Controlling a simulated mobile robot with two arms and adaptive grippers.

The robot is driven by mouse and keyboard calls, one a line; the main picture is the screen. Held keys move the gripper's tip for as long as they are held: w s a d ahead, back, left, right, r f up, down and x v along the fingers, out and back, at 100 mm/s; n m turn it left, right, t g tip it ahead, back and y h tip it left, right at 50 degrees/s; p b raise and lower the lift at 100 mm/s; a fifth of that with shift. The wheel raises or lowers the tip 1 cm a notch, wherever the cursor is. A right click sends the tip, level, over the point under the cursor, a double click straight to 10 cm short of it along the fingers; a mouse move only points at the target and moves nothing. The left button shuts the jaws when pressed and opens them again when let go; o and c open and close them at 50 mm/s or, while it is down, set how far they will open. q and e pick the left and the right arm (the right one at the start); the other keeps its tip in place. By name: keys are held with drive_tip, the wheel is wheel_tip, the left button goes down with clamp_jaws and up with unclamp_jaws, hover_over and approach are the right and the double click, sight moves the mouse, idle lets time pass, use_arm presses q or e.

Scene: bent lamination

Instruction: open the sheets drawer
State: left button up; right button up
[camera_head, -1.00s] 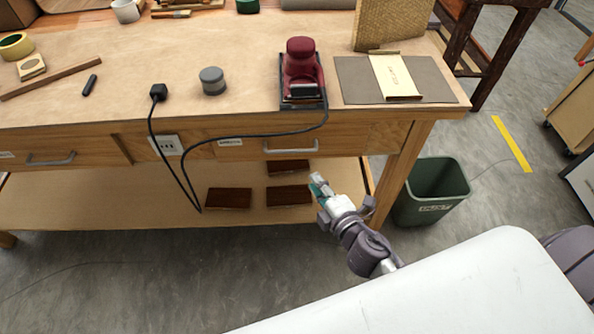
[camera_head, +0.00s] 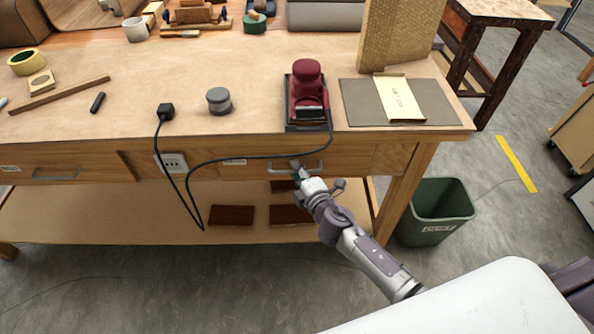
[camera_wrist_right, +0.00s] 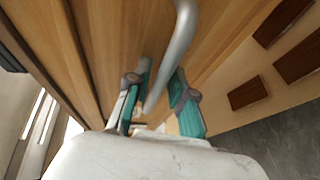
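The right-hand drawer (camera_head: 345,160) of the workbench is shut, with a grey bar handle (camera_head: 312,170) and a small label (camera_head: 235,161) too small to read. In the right wrist view the handle bar (camera_wrist_right: 180,45) runs down between the two teal fingers of the right gripper (camera_wrist_right: 161,80). The fingers are apart, with a gap showing beside the bar. Another shut drawer with a handle (camera_head: 56,177) is at the left. My left gripper is not in view.
A black cable (camera_head: 270,157) from the red sander (camera_head: 306,92) hangs across the drawer front near its handle. A power socket (camera_head: 172,162) sits between the drawers. Brown blocks (camera_head: 232,215) lie on the lower shelf. A green bin (camera_head: 437,212) stands right of the bench leg.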

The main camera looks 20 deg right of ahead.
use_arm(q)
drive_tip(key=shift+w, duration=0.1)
use_arm(e)
drive_tip(key=shift+c, duration=0.2)
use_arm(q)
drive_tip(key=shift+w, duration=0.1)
use_arm(e)
clamp_jaws()
